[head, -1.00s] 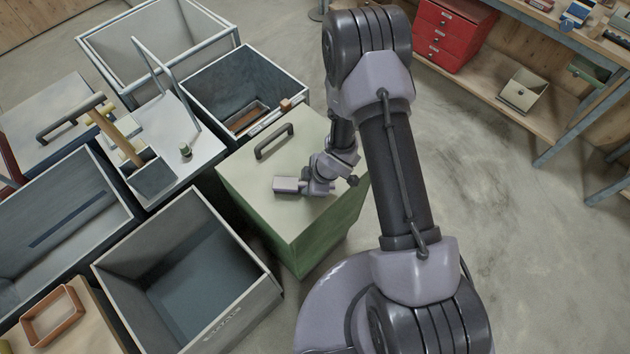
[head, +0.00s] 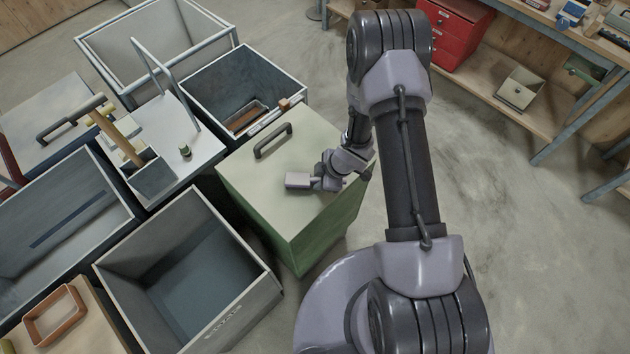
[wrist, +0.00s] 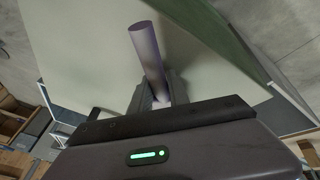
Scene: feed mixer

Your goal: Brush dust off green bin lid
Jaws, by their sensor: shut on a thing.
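The green bin has a pale green lid (head: 245,175) with a dark handle (head: 272,140) near its far left edge. In the wrist view the pale lid surface (wrist: 85,45) fills the upper middle. My gripper (wrist: 160,92) is shut on a purple-grey cylindrical handle (wrist: 147,50), which points away from the palm over the lid. The handle's working end and any bristles are not visible. In the head view my gripper (head: 300,180) is low over the near right part of the lid; I cannot tell contact. Dust is not clearly distinguishable.
An open grey bin (head: 262,300) stands in front left of the green bin, and another dark open bin (head: 215,75) behind it. A white-topped cart (head: 200,150) with a small box (head: 152,182) is left. Floor to the right is clear up to the workbench (head: 530,110).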

